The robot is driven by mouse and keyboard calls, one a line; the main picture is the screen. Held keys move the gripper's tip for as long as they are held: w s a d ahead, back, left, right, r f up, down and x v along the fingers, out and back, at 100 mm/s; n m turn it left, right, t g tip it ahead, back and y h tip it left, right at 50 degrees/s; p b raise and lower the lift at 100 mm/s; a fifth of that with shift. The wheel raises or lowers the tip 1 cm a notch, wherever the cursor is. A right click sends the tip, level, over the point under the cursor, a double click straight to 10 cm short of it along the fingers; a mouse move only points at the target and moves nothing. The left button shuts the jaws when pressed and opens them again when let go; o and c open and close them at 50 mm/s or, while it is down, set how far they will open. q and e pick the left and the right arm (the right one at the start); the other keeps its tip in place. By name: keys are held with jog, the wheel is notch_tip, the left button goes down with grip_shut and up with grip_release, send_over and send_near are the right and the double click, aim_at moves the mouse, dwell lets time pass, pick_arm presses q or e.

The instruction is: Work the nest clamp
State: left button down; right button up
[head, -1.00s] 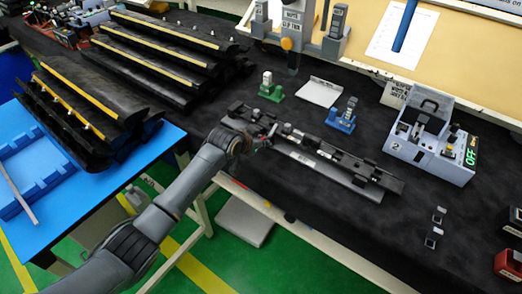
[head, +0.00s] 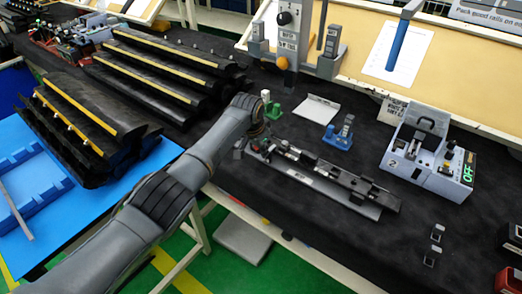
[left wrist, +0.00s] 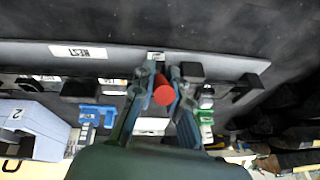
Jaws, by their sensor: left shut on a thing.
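The nest (head: 325,172) is a long dark fixture with a metal strip along its front edge, lying on the black bench top. It also shows in the left wrist view (left wrist: 115,58) as a grey bar with a white label. My left gripper (head: 262,143) is at the nest's left end, mostly hidden by my own wrist in the head view. In the left wrist view its fingers (left wrist: 160,80) are shut on the clamp's red round-ended handle (left wrist: 163,93). The rest of the clamp is hidden behind the fingers. My right gripper is not in view.
Behind the nest stand a green clip holder (head: 271,108), a blue one (head: 338,138) and a white plate (head: 317,109). A grey box reading OFF (head: 428,155) stands to the right. Stacked black rails (head: 150,75) are at the left.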

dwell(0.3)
pick_arm(q)
jog(key=c, duration=1.3)
grip_release()
jog(key=shift+f, duration=0.1)
jog(key=v, duration=1.2)
jog(key=shift+w, duration=0.1)
